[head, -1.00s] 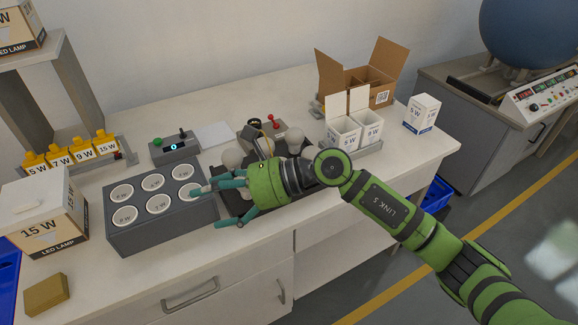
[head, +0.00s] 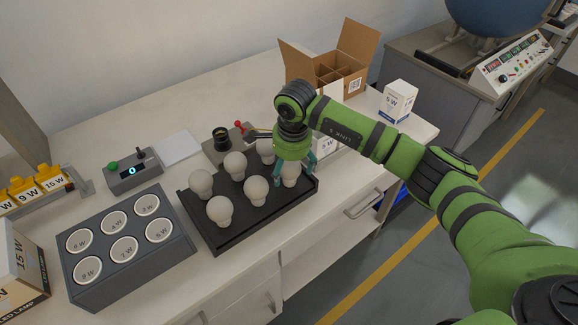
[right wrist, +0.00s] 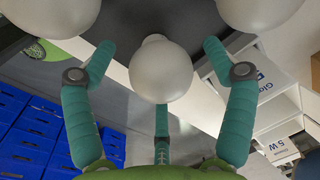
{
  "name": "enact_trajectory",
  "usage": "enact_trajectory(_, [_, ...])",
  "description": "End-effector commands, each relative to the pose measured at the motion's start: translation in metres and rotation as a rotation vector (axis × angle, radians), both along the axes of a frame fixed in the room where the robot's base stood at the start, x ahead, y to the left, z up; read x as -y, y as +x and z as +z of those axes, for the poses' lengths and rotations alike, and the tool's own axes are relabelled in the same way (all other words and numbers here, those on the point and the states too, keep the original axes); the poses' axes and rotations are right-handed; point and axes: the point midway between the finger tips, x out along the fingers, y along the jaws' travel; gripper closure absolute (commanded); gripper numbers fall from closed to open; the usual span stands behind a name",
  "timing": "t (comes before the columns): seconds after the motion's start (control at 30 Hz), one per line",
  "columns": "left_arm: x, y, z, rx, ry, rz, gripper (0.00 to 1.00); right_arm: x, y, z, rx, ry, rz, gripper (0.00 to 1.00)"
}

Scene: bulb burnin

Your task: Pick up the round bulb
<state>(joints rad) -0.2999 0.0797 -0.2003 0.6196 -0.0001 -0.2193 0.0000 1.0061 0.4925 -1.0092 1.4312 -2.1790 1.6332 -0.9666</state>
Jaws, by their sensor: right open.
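Several whitish, round-headed bulbs stand on a dark tray (head: 235,230) in two rows; they look much alike, so I cannot tell which one the task means. My right gripper (head: 295,179) points down at the tray's right front corner, its teal fingers open around one bulb (head: 290,173). In the right wrist view, this bulb (right wrist: 160,72) sits between the spread fingers of the gripper (right wrist: 160,62), with no clear contact. Parts of two neighbouring bulbs show at the top of that view. My left gripper is not in view.
A grey block with labelled round sockets (head: 75,268) is left of the tray. Behind are a small control box (head: 133,172), a black lamp socket (head: 221,138) and an open cardboard box (head: 355,60). White cartons (head: 325,145) stand close behind my gripper.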

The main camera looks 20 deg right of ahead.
Motion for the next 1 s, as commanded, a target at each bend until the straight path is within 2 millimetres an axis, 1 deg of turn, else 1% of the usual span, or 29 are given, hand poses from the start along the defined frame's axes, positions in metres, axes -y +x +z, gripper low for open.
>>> enact_trajectory(0.03, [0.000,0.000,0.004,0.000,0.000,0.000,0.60,0.000,0.001,-0.005,-0.002,0.002,-0.002,0.15])
enact_trajectory(0.13, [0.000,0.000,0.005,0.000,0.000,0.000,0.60,0.000,0.002,-0.013,0.002,0.001,0.000,0.15])
enact_trajectory(0.37, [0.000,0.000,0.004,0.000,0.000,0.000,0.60,0.000,0.003,-0.015,0.003,0.001,0.000,0.15])
enact_trajectory(0.47, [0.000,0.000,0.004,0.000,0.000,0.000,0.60,0.000,0.003,-0.015,0.003,0.001,0.000,0.51])
enact_trajectory(0.5, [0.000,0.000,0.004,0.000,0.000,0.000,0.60,0.000,0.003,-0.015,0.003,0.001,0.000,0.67])
enact_trajectory(0.53, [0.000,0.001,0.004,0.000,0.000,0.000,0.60,0.000,0.003,-0.015,0.003,0.001,0.000,0.74])
enact_trajectory(0.87, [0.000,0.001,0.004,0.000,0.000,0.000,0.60,0.000,0.002,-0.015,0.002,0.001,0.000,0.75])
enact_trajectory(1.0, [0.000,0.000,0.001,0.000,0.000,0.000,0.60,0.000,0.003,-0.010,0.004,0.002,0.000,0.75])
